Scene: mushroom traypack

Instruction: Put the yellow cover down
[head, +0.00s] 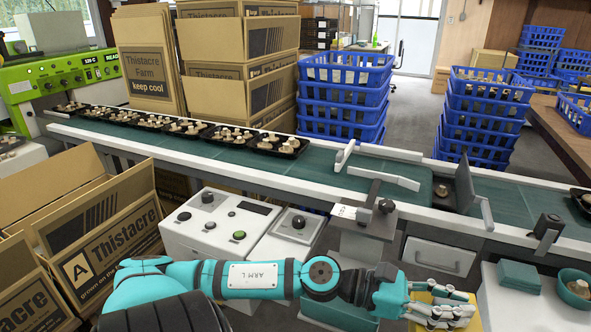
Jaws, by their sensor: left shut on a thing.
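The yellow cover (424,297) is at the lower right, by the bottom edge, partly hidden behind my left gripper. My left arm reaches in from the left across the front, and my left gripper (447,304) is shut on the yellow cover. I cannot tell whether the cover touches a surface below. My right gripper is not in view.
A green conveyor belt (330,190) carries several black trays of mushrooms (275,145). A control box (222,224) and drawer unit (440,256) stand behind my arm. A grey surface with a teal bowl (574,284) and teal block (519,277) lies right of the gripper.

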